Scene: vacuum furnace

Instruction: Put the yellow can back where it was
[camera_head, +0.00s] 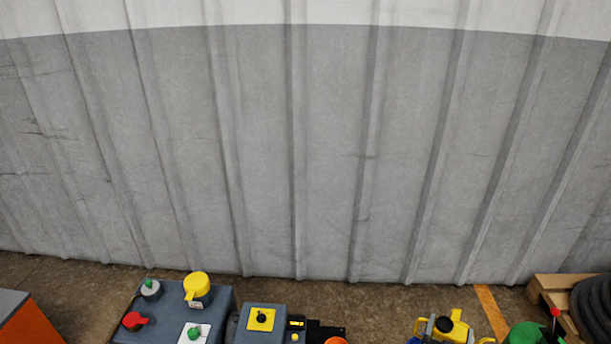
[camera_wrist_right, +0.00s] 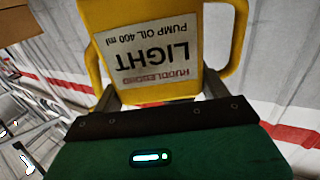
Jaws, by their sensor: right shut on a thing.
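The yellow can (camera_wrist_right: 223,35) fills the upper middle of the right wrist view. It has a handle on each side and a white label reading "LIGHT PUMP OIL 400 ml", which appears upside down. My right gripper (camera_wrist_right: 160,94) is shut on the can, with a grey finger on each side of its near end. The gripper's green body covers the bottom of that view. In the head view, a yellow object with a black top (camera_head: 447,327) shows at the bottom edge; I cannot tell whether it is the can. My left gripper is not in view.
A dark blue-grey control box (camera_head: 222,312) with coloured knobs stands at the lower left of the head view. A smaller box (camera_head: 244,322) with a yellow plate is beside it. A green object (camera_head: 525,334) and a wooden crate (camera_head: 546,287) are at lower right. A grey wall (camera_head: 320,150) rises behind.

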